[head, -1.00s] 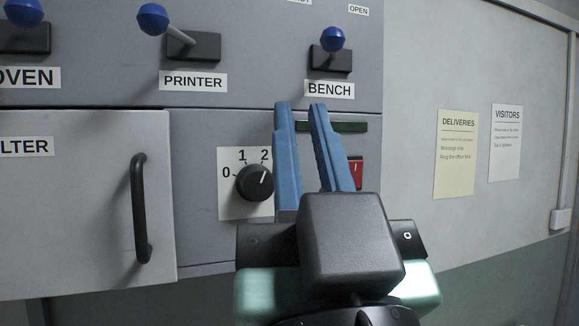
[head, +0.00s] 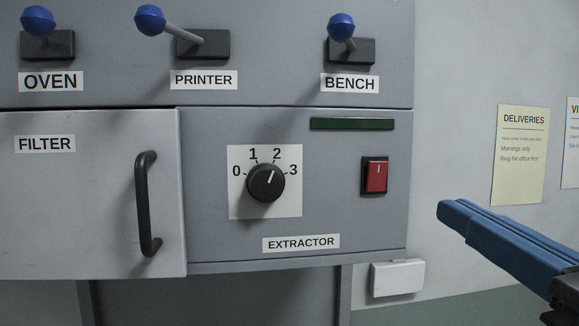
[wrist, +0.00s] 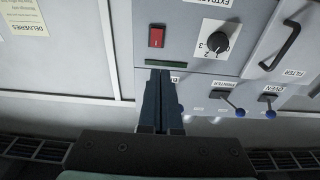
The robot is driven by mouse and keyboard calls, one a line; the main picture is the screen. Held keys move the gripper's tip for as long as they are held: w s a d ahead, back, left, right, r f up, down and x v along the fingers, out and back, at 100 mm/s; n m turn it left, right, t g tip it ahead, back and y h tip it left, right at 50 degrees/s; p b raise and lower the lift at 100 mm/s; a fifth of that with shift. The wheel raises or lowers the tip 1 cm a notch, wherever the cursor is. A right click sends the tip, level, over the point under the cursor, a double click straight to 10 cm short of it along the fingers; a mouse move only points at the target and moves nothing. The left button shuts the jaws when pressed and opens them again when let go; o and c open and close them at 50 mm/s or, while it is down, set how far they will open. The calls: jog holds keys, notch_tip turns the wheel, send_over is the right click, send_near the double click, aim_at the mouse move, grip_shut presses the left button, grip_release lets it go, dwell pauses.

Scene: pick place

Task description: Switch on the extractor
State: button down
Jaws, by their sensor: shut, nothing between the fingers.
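The extractor panel (head: 215,240) has a black knob (head: 265,184) on a white plate marked 0 to 3; its white mark points about at 2. To its right is a red rocker switch (head: 376,176) in a dark frame, with a white line on its upper part. A dark green strip (head: 352,124) above looks unlit. My gripper (head: 452,212) is shut and empty, right of the panel in the head view. In the wrist view, upside down, my gripper (wrist: 160,74) points towards the panel near the strip, with the rocker (wrist: 156,37) beyond the tips.
Blue-knobbed levers for OVEN (head: 39,21), PRINTER (head: 150,20) and BENCH (head: 341,28) stick out above. The FILTER door (head: 70,210) has a protruding black handle (head: 147,204). A deliveries notice (head: 520,160) and a white wall box (head: 398,277) are at right.

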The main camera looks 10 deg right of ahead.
jog(key=p, duration=0.6)
send_near(368, 159)
jog(key=w, duration=0.4)
jog(key=shift+w+r, duration=0.25)
jog(key=shift+r, duration=0.15)
jog(key=shift+w+f, duration=0.1)
jog(key=shift+w, duration=0.4)
jog(key=shift+w+a, duration=0.1)
jog(key=shift+w, duration=0.1)
